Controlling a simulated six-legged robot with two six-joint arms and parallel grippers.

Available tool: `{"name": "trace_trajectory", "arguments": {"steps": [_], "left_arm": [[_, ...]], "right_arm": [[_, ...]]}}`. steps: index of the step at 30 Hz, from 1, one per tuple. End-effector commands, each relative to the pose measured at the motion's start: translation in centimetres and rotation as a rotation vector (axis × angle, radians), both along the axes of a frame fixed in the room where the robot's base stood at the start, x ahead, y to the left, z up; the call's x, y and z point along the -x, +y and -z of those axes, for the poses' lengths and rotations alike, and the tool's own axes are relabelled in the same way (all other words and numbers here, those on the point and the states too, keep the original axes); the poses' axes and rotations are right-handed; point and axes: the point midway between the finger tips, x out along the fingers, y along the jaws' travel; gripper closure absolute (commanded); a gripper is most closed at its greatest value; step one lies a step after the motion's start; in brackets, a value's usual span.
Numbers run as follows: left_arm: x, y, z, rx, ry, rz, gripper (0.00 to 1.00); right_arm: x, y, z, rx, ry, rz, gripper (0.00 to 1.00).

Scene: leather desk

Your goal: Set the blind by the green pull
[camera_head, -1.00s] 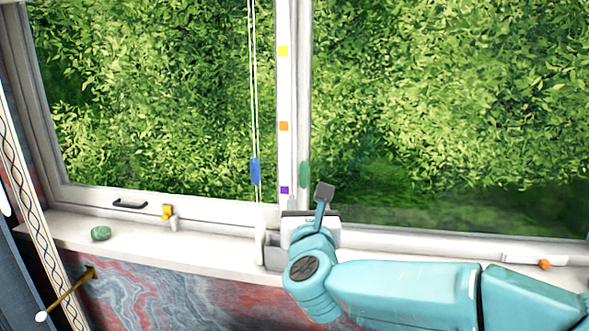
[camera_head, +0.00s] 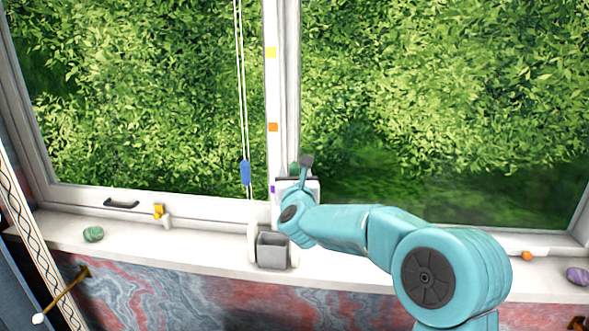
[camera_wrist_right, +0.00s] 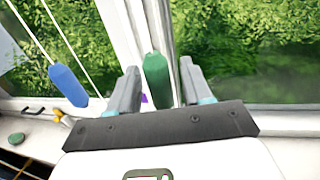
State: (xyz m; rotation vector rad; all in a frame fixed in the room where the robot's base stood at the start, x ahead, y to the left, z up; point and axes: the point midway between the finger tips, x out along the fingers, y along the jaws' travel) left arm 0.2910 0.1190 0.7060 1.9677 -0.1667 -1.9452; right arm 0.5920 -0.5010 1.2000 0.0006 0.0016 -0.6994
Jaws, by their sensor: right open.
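The green pull (camera_wrist_right: 156,79) hangs on its cord in the right wrist view, between the two open fingers of my right gripper (camera_wrist_right: 158,88); neither finger clearly touches it. In the head view the green pull (camera_head: 294,169) is mostly hidden behind my right gripper (camera_head: 302,172), with only a sliver showing. The blue pull (camera_head: 246,172) hangs on white cords to the left of it. It also shows in the right wrist view (camera_wrist_right: 68,85). Yellow (camera_head: 271,52), orange (camera_head: 273,127) and purple (camera_head: 272,189) marks run down the window post. My left gripper is not in view.
A grey open box (camera_head: 273,251) stands on the white sill (camera_head: 190,245) below the post. A green stone (camera_head: 93,234), a yellow-topped catch (camera_head: 160,213) and a black handle (camera_head: 121,203) are at the left. A purple stone (camera_head: 578,276) lies far right.

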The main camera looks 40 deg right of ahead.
Motion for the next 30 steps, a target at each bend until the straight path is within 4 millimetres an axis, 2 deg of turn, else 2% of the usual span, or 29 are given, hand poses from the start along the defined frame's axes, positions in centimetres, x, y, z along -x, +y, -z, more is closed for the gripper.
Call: {"name": "trace_trajectory", "arguments": {"steps": [9,11,12,14,20,23,26,30], "left_arm": [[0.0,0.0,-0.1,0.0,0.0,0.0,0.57],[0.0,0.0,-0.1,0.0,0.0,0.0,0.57],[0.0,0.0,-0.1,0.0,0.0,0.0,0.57],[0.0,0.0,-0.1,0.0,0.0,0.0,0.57],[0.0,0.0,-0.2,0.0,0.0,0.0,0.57],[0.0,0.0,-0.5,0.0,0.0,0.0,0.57],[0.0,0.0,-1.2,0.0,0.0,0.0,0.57],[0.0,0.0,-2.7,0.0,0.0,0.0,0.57]], "right_arm": [[-0.4,-0.3,0.0,0.0,0.0,0.0,0.51],[-0.4,-0.3,0.0,0.0,0.0,0.0,0.67],[-0.4,-0.3,0.0,0.0,0.0,0.0,0.8],[-0.4,-0.3,0.0,0.0,0.0,0.001,1.0],[-0.4,-0.3,-0.2,0.0,-0.001,0.001,1.0],[-0.4,-0.3,-1.0,-0.001,-0.003,0.001,1.0],[-0.4,-0.3,-2.7,0.0,-0.006,0.0,1.0],[-0.4,-0.3,-6.3,0.001,-0.007,0.0,1.0]]}}
